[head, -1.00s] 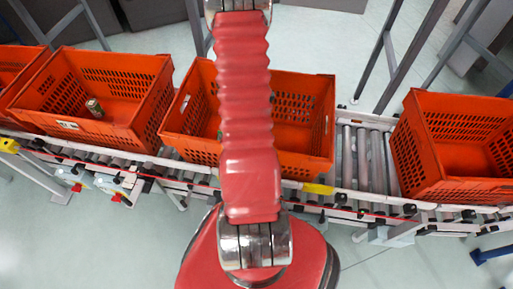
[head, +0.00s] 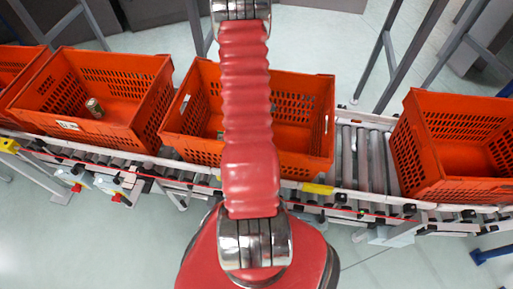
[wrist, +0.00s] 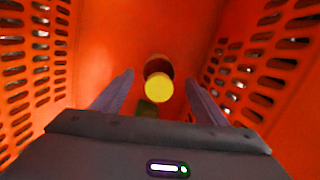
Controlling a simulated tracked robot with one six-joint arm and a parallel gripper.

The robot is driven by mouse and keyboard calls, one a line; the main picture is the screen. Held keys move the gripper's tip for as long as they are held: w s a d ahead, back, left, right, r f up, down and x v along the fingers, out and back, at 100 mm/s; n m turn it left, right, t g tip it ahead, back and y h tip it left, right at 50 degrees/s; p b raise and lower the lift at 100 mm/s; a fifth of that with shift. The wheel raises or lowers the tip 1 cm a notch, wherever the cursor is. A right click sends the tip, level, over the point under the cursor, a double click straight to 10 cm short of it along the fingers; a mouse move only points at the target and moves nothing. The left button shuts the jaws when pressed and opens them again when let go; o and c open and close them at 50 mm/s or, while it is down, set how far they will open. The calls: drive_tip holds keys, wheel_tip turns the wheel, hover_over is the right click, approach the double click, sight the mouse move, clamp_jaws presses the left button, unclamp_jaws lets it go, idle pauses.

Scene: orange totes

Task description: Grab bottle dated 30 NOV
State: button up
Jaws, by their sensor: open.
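In the wrist view a bottle with a round yellow cap (wrist: 159,87) and a dark reddish-brown body stands or leans inside an orange tote. My gripper (wrist: 159,78) is open, with one finger on each side of the bottle in the picture; I cannot tell how far below the fingertips it is. A small dark green object (wrist: 147,108) lies near the bottle, partly hidden by my gripper. No date can be read. In the head view my arm covers much of the middle orange tote (head: 305,90), and my gripper is hidden there.
The tote's slotted walls (wrist: 275,65) rise close on both sides of my gripper. A left tote (head: 140,130) holds a small greenish can or jar (head: 94,107). The right tote (head: 455,125) looks empty. The totes stand on a roller conveyor (head: 362,160).

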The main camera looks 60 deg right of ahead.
drive_tip(key=shift+s+d+f, duration=0.15)
drive_tip(key=shift+f, duration=1)
drive_tip(key=shift+s+d+f, duration=0.15)
drive_tip(key=shift+f, duration=0.95)
drive_tip(key=shift+c, duration=0.5)
drive_tip(key=c, duration=1.4)
drive_tip(key=shift+r, duration=5)
